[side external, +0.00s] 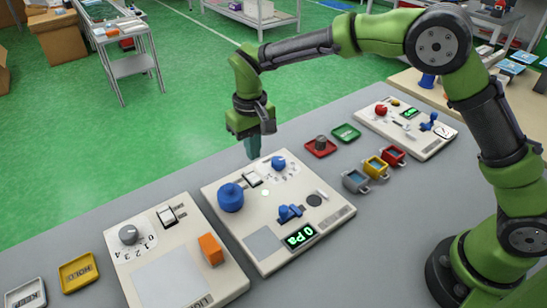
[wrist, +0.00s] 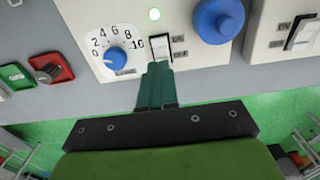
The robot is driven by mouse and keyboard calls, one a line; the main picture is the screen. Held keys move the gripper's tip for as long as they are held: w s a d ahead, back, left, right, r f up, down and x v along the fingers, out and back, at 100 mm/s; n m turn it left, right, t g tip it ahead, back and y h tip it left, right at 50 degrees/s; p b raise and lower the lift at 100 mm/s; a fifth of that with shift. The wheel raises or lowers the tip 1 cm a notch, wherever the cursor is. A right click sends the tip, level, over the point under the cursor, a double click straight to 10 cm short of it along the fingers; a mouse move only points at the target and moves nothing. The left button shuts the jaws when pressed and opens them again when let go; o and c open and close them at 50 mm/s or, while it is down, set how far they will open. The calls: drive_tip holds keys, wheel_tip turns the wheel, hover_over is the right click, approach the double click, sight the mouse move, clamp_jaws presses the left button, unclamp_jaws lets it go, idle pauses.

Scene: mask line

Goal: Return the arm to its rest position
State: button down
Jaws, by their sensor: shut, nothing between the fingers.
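My gripper (side external: 253,155) points down over the far edge of the middle control panel (side external: 265,243), close to its white rocker switch (side external: 252,179). In the wrist view my gripper (wrist: 158,68) shows its teal fingers together, with nothing between them. The fingertips appear just short of the switch (wrist: 158,47) there, and I cannot tell whether they touch the panel. My green arm reaches in from the right and bends down at the wrist.
The middle panel carries a large blue knob (side external: 230,197), a blue dial (side external: 278,162), a blue lever (side external: 289,212) and a "0 Pa" display (side external: 300,235). Trays and cups, including a yellow cup (side external: 375,167), stand to the right. Other panels (side external: 165,250) flank it.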

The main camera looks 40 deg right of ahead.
drive_tip(key=shift+r, duration=0.2)
drive_tip(key=shift+w+f, duration=0.1)
drive_tip(key=s+d+r+m+t, duration=0.1)
drive_tip(key=s+d+r, duration=0.3)
drive_tip(key=s, duration=0.4)
drive_tip(key=s+d+r+m+t+y, duration=0.1)
drive_tip(key=s+d+r+t, duration=0.2)
drive_tip(key=s+d+r, duration=0.2)
drive_tip(key=s+d+r+m+t+y, duration=0.1)
drive_tip(key=s+d+r, duration=0.4)
drive_tip(key=s, duration=0.6)
drive_tip(key=shift+d+m+t, duration=0.5)
drive_tip(key=shift+d+t, duration=0.4)
drive_tip(key=shift+t, duration=0.2)
